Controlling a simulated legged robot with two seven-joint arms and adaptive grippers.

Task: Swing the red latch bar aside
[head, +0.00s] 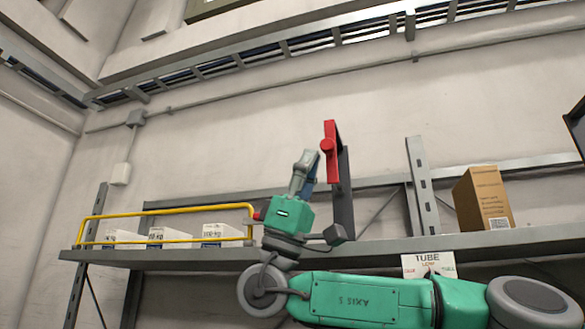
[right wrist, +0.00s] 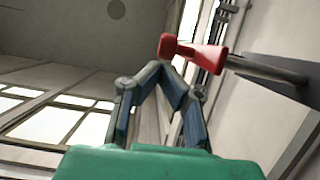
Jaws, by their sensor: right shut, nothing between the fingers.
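The red latch bar (head: 331,165) stands upright in the head view, mounted on a dark grey post (head: 345,212). A round red boss shows on its left side. My right gripper (head: 309,156) is just left of the bar, its fingers shut and empty, pointing up. In the right wrist view the red bar (right wrist: 205,55) lies across the top of the shut fingertips (right wrist: 167,68), on a grey rod. The tips are very close to the bar; I cannot tell whether they touch it. My left gripper is not in view.
A grey shelf (head: 390,249) runs along the wall. A yellow rail (head: 165,212) guards several white boxes (head: 170,234) at its left. A cardboard box (head: 483,198) stands at the right, and a TUBE label (head: 428,262) hangs on the front. Open space lies above the bar.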

